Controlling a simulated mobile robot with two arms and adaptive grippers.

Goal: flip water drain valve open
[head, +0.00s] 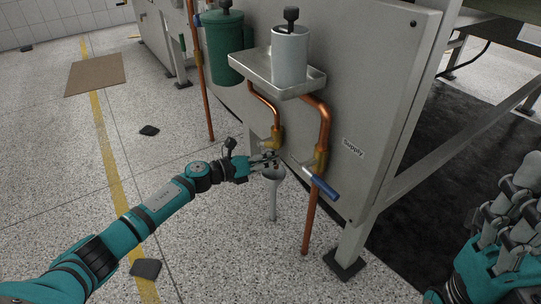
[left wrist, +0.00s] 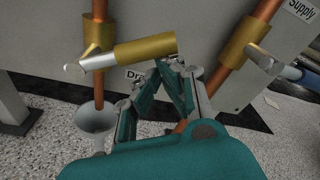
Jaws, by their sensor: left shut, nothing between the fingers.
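The drain valve (left wrist: 97,62) is a brass body on a copper pipe. In the head view the drain valve (head: 277,138) is beside my left gripper (head: 272,160). In the left wrist view the left gripper (left wrist: 172,63) is shut and empty, its fingertips just below the grip's right end; I cannot tell whether they touch. A pale funnel (left wrist: 95,120) stands below the valve. My right gripper (head: 505,215) is at the right edge, its closure unclear.
The supply valve (head: 320,160) with a blue handle (head: 322,183) is close on the right, under a "Supply" label (head: 353,147). A metal tray (head: 262,72) holding a white cylinder (head: 290,55) overhangs the pipes. A table leg (head: 348,248) stands right. The floor at left is mostly clear.

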